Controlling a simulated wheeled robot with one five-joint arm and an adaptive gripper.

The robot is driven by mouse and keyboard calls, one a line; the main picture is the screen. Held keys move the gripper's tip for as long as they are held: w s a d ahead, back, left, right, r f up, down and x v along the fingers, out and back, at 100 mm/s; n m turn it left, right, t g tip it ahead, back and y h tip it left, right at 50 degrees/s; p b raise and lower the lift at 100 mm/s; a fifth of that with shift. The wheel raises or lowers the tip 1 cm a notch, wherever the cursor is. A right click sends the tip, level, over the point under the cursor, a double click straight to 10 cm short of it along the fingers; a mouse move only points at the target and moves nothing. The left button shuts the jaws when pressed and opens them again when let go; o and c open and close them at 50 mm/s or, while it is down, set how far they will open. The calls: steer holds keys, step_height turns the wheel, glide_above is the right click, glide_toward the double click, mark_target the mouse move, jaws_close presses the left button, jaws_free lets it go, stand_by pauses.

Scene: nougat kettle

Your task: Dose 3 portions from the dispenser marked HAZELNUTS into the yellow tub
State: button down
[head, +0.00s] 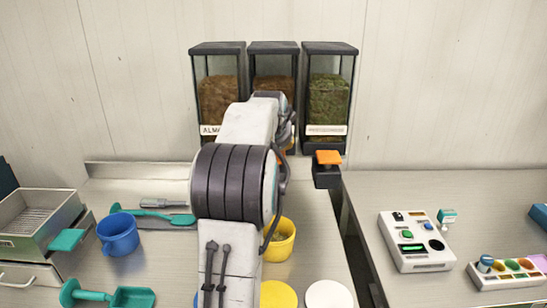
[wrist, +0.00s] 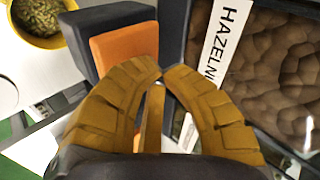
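The dispenser marked HAZELNUTS shows close up in the wrist view, with its white label (wrist: 222,40) turned sideways beside brown contents (wrist: 275,65). In the head view it is the middle dispenser (head: 274,62), its label and lower part hidden behind my arm. An orange lever (wrist: 124,50) with a dark mount is beside it in the wrist view. My gripper (wrist: 157,78) is in front of the lever, its fingertips together and empty; contact with the lever cannot be told. The yellow tub (head: 284,243) stands on the counter, partly hidden by my arm; its greenish-brown contents show in the wrist view (wrist: 40,18).
An almond-labelled dispenser (head: 216,92) and one with green contents (head: 328,95) flank the middle one; the right one has an orange lever (head: 328,157). A blue jug (head: 119,236), teal scoop (head: 107,296) and metal fryer-like box (head: 40,228) are left. Control boxes (head: 412,243) are right.

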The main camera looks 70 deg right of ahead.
steer(key=shift+f+b, duration=0.95)
steer(key=shift+f, duration=0.25)
stand_by(1.2)
steer(key=shift+r, duration=0.15)
steer(key=shift+r+p, duration=1.35)
steer(key=shift+r, duration=0.1)
steer(key=shift+r, duration=0.1)
steer(key=shift+r+p, duration=2.25)
steer(key=shift+r, duration=0.2)
steer(key=c, duration=1.9)
jaws_free()
steer(key=shift+c, duration=0.2)
jaws_close()
